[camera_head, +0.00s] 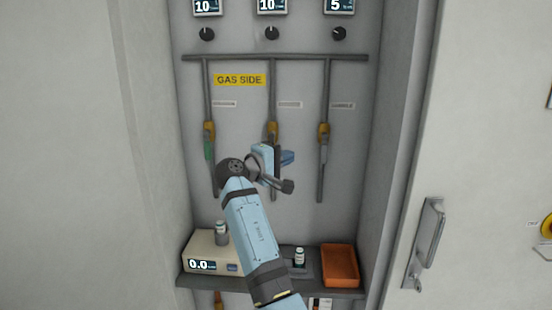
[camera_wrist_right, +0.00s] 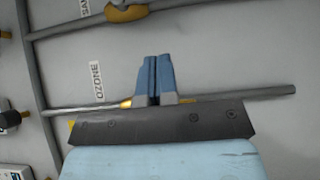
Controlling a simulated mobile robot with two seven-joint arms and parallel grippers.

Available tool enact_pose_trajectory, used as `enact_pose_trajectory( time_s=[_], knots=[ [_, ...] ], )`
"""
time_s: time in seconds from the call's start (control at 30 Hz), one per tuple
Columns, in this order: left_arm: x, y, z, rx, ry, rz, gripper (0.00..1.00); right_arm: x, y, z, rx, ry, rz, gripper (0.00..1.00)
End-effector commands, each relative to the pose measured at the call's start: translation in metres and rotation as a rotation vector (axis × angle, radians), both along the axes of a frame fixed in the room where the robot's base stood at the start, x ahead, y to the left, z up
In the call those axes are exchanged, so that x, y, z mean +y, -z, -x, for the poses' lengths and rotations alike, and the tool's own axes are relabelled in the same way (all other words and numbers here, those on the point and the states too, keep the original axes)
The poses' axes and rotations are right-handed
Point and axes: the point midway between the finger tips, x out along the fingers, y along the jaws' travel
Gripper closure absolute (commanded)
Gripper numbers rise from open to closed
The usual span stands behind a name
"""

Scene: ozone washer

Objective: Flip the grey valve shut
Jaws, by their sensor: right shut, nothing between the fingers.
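Three valves sit on vertical pipes on the back wall. The right valve (camera_head: 324,130) has a yellow-orange body and a grey handle (camera_head: 323,147) lying down along its pipe. Part of its body (camera_wrist_right: 125,12) shows at the top of the wrist view. The middle valve (camera_head: 272,131) is partly covered by my right gripper (camera_head: 289,157); its handle colour is unclear. In the wrist view the blue fingers (camera_wrist_right: 154,80) are together and empty, in front of the middle pipe labelled OZONE. Whether they touch it is unclear. My left gripper is out of view.
The left valve (camera_head: 209,131) has a green handle. A shelf below holds a scale-like box (camera_head: 200,265), small bottles and an orange tray (camera_head: 340,266). Cabinet side walls flank the recess. A door with a metal handle (camera_head: 427,245) is at right.

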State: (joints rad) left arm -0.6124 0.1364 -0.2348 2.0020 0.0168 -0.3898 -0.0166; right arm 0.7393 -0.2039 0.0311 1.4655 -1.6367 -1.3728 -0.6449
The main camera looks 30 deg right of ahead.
Motion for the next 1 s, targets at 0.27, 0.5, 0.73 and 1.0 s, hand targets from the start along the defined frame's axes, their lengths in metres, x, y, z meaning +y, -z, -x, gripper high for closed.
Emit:
enact_pose_trajectory(
  time_s=[0.27, 0.5, 0.73, 1.0],
  knots=[
    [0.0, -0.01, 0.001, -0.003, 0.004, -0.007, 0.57, -0.052, -0.002, 0.0, -0.001, 0.0, 0.0, 1.0],
    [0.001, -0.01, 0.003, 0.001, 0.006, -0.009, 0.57, -0.069, -0.001, 0.011, -0.001, -0.001, 0.0, 1.0],
    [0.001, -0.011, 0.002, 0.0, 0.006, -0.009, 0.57, -0.071, 0.0, 0.012, -0.001, -0.001, 0.0, 1.0],
    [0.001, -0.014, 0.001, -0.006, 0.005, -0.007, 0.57, -0.073, 0.0, 0.012, 0.003, -0.001, 0.007, 1.0]
  ],
)
